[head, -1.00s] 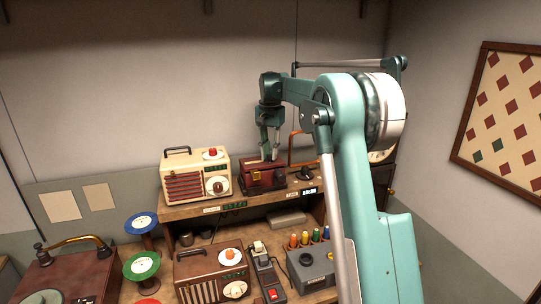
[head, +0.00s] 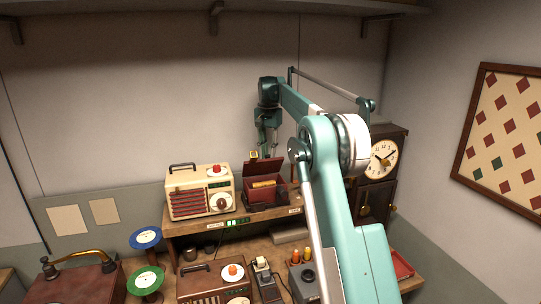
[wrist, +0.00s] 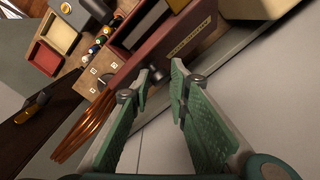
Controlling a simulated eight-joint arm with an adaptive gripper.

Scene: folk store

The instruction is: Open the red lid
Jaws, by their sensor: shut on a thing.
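The dark red box (head: 283,199) stands on the raised shelf, right of the cream radio. Its red lid (head: 262,168) is tilted up at the back, with a brass latch (head: 253,156) at its top edge. An orange-yellow thing (head: 264,184) shows inside. My gripper (head: 268,153) is at the raised lid's upper edge, behind it from the head camera; its tips are partly hidden there. In the wrist view my gripper (wrist: 163,68) has its fingertips close together against a dark red panel; the exact contact is hard to see.
The cream radio (head: 200,192) stands close on the left. A pendulum clock (head: 383,160) stands at the right, behind my arm. Spools (head: 146,238), a brown radio (head: 215,284) and other items crowd the lower bench. The wall above the box is clear.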

